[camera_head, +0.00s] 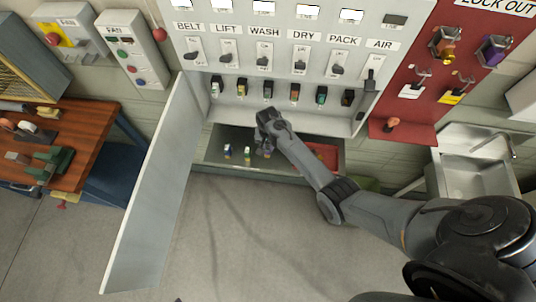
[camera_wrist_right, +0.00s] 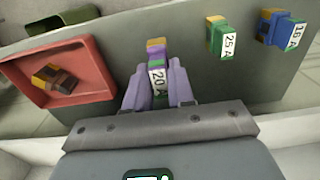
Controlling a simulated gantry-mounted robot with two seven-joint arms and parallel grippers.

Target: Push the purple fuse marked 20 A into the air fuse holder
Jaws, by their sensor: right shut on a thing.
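The purple fuse marked 20 A (camera_wrist_right: 157,78) is between the fingers of my right gripper (camera_wrist_right: 156,92) in the right wrist view. The gripper is shut on it, with the label facing the camera. In the head view my right gripper (camera_head: 264,147) points down over the grey shelf below the panel, and I cannot make out the fuse there. My left gripper is not in view.
A green fuse marked 25 A (camera_wrist_right: 219,37) and a blue one marked 16 A (camera_wrist_right: 277,28) stand on the shelf. A red tray (camera_wrist_right: 100,62) holds a yellow-brown fuse (camera_wrist_right: 53,80). The open cabinet door (camera_head: 155,190) hangs at left; a sink (camera_head: 485,150) is at right.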

